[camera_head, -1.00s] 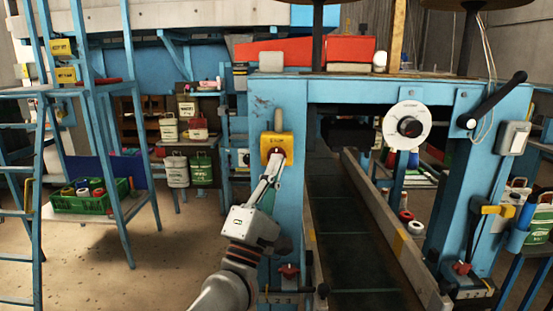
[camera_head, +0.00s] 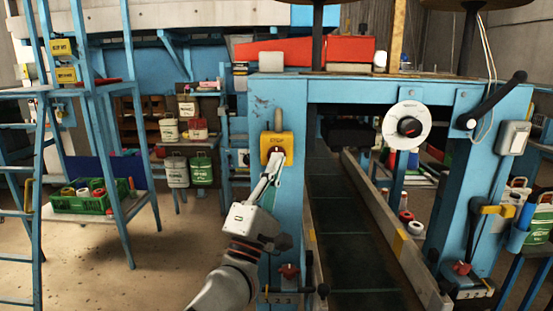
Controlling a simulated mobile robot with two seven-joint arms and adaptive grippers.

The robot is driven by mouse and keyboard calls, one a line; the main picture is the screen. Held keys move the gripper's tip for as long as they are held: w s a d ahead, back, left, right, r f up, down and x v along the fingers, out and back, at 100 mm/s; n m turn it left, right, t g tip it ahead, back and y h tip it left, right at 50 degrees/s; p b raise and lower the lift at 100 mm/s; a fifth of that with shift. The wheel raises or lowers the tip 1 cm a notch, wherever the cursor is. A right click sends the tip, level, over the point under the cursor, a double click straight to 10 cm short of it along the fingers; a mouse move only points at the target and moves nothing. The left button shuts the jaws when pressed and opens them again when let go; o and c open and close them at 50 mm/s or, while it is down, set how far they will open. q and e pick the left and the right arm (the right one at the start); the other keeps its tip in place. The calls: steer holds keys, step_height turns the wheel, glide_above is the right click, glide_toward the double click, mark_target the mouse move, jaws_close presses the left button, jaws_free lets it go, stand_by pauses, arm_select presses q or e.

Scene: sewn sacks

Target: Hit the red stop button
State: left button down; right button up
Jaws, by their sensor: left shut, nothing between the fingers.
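The red stop button (camera_head: 276,151) sits in a yellow housing (camera_head: 289,142) on the left blue post of the machine frame. Only a little red shows, as the fingertips cover most of it. My left gripper (camera_head: 277,158) is shut and empty, its fingertips at the lower part of the button. I cannot tell whether they touch it. My right gripper is not in view.
A white dial (camera_head: 407,125) with a black knob and a black lever (camera_head: 497,98) are on the frame's right. A dark conveyor belt (camera_head: 345,240) runs between the posts. A blue ladder stand (camera_head: 38,170) is at left. A red knob (camera_head: 289,270) sits low by my arm.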

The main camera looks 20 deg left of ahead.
arm_select(q)
steer(key=shift+s+d+p, duration=0.25)
steer(key=shift+s+p, duration=0.2)
steer(key=shift+s, duration=0.5)
steer(key=s+p, duration=0.1)
steer(key=s, duration=0.1)
steer(key=s+d, duration=0.1)
steer(key=s, duration=0.2)
steer(key=shift+d+p, duration=0.2)
steer(key=shift+p, duration=0.2)
steer(key=shift+w, duration=0.1)
